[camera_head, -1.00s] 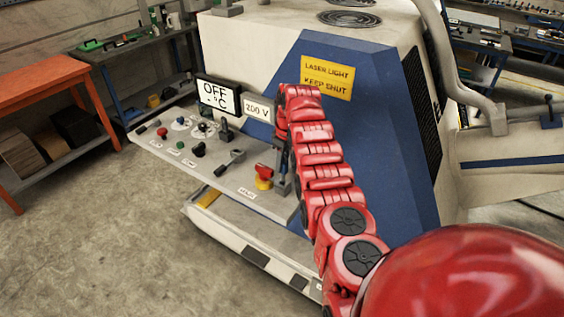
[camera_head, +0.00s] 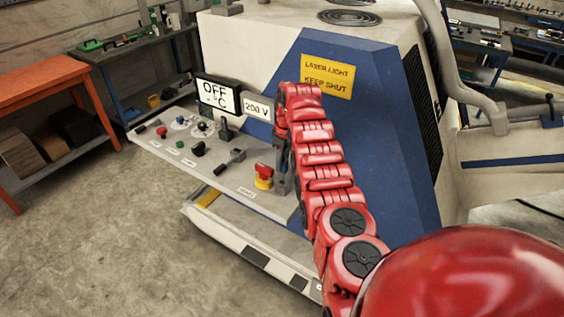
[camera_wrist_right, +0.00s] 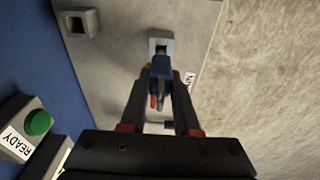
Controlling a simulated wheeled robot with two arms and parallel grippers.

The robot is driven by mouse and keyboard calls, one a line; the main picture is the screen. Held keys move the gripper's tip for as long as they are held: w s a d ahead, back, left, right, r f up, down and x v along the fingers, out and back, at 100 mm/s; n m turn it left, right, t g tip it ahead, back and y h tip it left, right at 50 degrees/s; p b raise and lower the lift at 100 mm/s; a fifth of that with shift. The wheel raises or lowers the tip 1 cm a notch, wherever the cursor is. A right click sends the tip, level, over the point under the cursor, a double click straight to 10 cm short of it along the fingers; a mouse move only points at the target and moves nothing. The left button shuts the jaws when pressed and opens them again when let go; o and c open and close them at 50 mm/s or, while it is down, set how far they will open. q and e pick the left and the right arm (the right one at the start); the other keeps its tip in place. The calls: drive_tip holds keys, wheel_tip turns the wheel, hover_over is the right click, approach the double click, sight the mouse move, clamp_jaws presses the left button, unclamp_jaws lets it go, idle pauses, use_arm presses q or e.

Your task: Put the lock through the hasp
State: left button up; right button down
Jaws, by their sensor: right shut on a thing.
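In the right wrist view, my right gripper (camera_wrist_right: 160,75) is shut on a small dark blue-grey piece, apparently the lock (camera_wrist_right: 161,67). A light grey square fitting with a dark opening, apparently the hasp (camera_wrist_right: 160,42), stands on the panel just beyond the fingertips. The lock overlaps its lower edge in the picture; I cannot tell whether it touches or has entered the opening. In the head view my right gripper (camera_head: 283,178) points down at the panel's right end, and the lock and hasp cannot be made out there. My left gripper is not in view.
The grey control panel (camera_head: 215,172) carries several knobs and a red stop button (camera_head: 264,170) on a yellow base, close left of my right gripper. A blue machine wall (camera_head: 390,150) rises behind my arm. A green button (camera_wrist_right: 37,123) sits at the wrist view's left.

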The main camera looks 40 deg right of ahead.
sight(282, 173)
idle(0.3)
drive_tip(key=shift+b, duration=0.45)
idle(0.4)
drive_tip(key=shift+b, duration=0.4)
drive_tip(key=shift+f, duration=0.2)
drive_tip(key=shift+f, duration=0.35)
drive_tip(key=shift+f+b, duration=1.15)
drive_tip(key=shift+f, duration=0.7)
drive_tip(key=c, duration=0.6)
unclamp_jaws()
drive_tip(key=shift+o, duration=0.2)
